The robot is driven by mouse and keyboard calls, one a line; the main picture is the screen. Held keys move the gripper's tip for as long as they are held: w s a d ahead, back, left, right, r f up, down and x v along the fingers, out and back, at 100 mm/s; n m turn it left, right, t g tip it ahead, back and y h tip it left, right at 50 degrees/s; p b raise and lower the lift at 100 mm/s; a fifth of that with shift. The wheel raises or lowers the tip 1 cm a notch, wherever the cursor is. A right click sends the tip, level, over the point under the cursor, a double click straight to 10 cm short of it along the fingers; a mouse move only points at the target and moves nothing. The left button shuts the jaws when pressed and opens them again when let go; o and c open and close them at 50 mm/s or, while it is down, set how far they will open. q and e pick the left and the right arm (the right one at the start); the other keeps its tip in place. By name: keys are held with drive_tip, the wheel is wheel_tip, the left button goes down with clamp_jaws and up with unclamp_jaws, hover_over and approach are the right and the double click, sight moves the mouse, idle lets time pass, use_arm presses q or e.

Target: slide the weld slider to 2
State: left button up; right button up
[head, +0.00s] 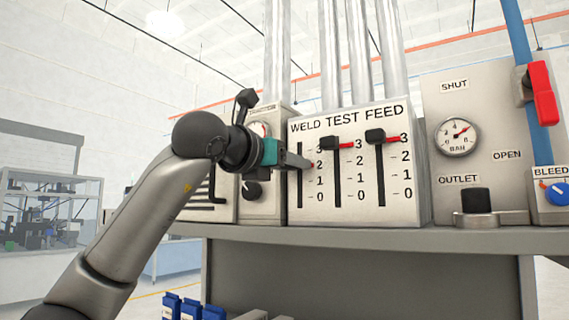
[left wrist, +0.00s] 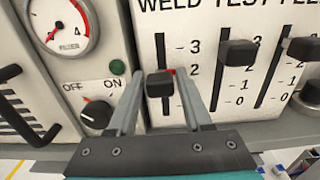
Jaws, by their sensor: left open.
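The weld slider is the leftmost of three on the WELD TEST FEED panel (head: 349,180). Its black knob (left wrist: 160,84) shows in the left wrist view, with a bit of red pointer beside the 2 mark. In the left wrist view my left gripper (left wrist: 161,73) is open, with one finger on each side of the knob. I cannot tell whether either finger touches it. My right gripper is in neither view.
The test slider knob (head: 330,143) and feed slider knob (head: 375,136) stand close on the right, both near 3. Left of the panel are a filter gauge (left wrist: 61,24) and an OFF/ON dial (left wrist: 97,115). A grey shelf edge (head: 350,238) runs below.

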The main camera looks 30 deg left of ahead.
use_arm(q)
drive_tip(key=s+a+b, duration=0.1)
drive_tip(key=s+b, duration=0.4)
drive_tip(key=s, duration=1)
drive_tip(key=shift+s, duration=0.15)
drive_tip(key=shift+a, duration=0.1)
